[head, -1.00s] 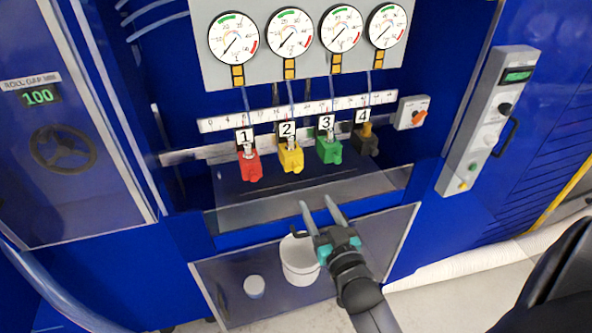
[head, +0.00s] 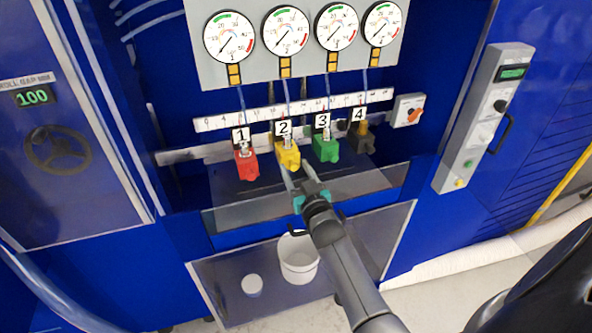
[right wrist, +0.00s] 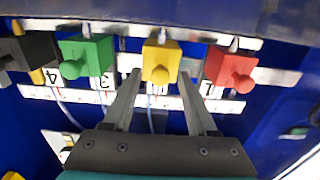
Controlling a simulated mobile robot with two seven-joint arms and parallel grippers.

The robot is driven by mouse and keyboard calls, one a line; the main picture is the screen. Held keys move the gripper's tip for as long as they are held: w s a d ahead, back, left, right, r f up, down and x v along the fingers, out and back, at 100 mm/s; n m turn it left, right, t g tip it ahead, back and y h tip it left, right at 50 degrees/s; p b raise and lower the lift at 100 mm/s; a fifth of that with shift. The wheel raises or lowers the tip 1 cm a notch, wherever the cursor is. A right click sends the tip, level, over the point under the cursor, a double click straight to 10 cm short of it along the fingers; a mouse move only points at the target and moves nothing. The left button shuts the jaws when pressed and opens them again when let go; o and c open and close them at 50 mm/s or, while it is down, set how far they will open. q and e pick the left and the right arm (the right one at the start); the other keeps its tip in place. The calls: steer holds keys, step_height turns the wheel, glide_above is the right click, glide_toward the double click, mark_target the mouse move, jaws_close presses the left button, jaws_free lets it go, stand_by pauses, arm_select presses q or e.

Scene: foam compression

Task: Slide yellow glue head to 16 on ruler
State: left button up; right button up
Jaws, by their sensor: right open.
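The yellow glue head (head: 288,156), labelled 2, hangs on the rail below the ruler (head: 292,108), between the red and green heads. In the right wrist view the yellow head (right wrist: 160,62) sits between the fingertips, and the ruler shows upside down with its numbers too small to read. My right gripper (head: 297,174) is open, its fingers pointing at the yellow head from the front; in the right wrist view the gripper (right wrist: 160,80) has one finger on each side of it, with visible gaps. My left gripper is not in view.
The red head (head: 246,163) is left of yellow, the green head (head: 326,149) right, and the black head (head: 362,138) beyond it. Gauges (head: 287,30) hang above. A clear guard panel (head: 240,219) lies below the heads, with a white bucket (head: 299,259) under it.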

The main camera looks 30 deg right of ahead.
jaws_close()
stand_by(0.5)
stand_by(1.0)
